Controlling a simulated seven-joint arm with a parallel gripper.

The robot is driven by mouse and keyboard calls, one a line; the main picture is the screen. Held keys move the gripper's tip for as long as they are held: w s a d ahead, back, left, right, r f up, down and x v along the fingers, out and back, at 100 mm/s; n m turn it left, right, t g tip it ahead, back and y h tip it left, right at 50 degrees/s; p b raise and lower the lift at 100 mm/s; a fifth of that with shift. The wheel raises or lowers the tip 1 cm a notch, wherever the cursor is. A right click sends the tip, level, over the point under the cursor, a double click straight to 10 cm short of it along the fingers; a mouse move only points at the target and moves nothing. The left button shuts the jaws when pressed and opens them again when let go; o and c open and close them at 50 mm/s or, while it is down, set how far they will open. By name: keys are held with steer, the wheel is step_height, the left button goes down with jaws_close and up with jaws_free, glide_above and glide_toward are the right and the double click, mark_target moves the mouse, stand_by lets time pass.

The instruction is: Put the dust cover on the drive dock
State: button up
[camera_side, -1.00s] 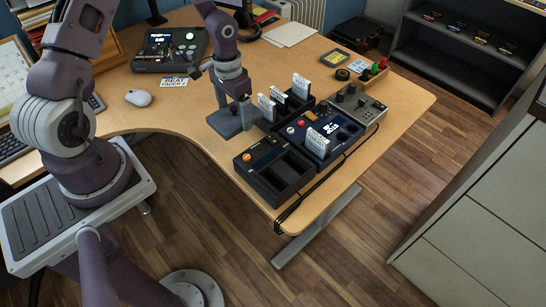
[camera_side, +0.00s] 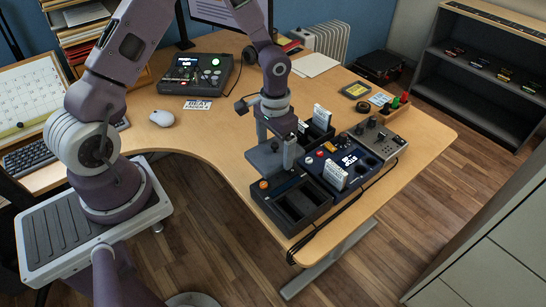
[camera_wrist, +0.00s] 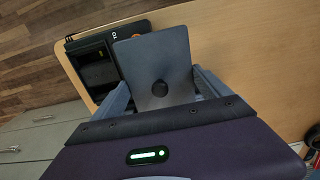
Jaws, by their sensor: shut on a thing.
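The dust cover (camera_wrist: 155,55) is a flat grey plate with a round black knob, held between my fingers in the wrist view. In the side view the cover (camera_side: 262,161) is tilted slightly in the picture, just behind the drive dock. The drive dock (camera_side: 311,216) is a black box with long open bays and an orange button, at the desk's front edge. In the wrist view the dock (camera_wrist: 97,68) is left of the cover, which overlaps part of it in the picture. My gripper (camera_side: 275,148) is shut on the cover; the gap above the desk is unclear.
A blue-faced device (camera_side: 357,160) with white cartridges stands right beside the dock. A knob panel (camera_side: 375,140) is farther right. A cartridge rack (camera_side: 318,132) is behind. A dark cable (camera_side: 335,217) runs along the desk edge.

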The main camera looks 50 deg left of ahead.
glide_toward(301, 202)
steer(key=shift+f, duration=2.75)
steer(key=shift+f, duration=0.6)
steer(key=o, duration=1.1)
step_height(301, 202, up, 11)
